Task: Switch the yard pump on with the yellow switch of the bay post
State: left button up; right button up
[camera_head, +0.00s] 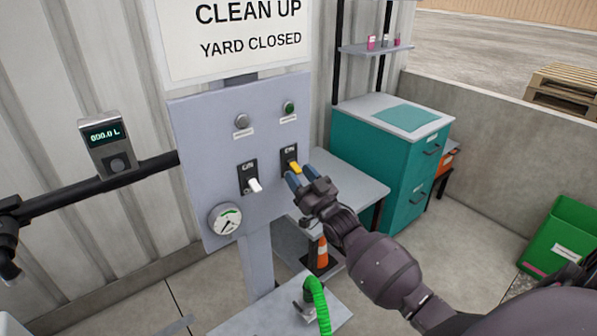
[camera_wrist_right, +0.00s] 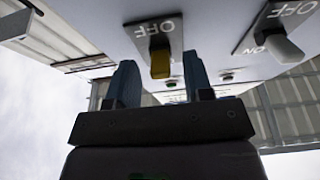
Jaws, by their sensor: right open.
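The bay post's grey panel (camera_head: 205,160) carries a yellow switch (camera_head: 295,168) on a black plate at its right side. In the right wrist view the yellow lever (camera_wrist_right: 160,64) stands between the two blue fingertips, with a gap on each side, by an upside-down OFF label. I cannot tell surely which way it is set. My right gripper (camera_head: 301,177) is open, just below and in front of the switch, and also shows in the wrist view (camera_wrist_right: 160,80). My left gripper is out of view.
A white switch (camera_head: 254,185) sits left of the yellow one. A meter (camera_head: 105,145) reads 000.0 L. A teal cabinet (camera_head: 385,150) and grey table (camera_head: 355,180) stand right.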

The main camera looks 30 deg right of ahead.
jog(key=shift+w+r, duration=0.2)
jog(key=shift+w, duration=0.3)
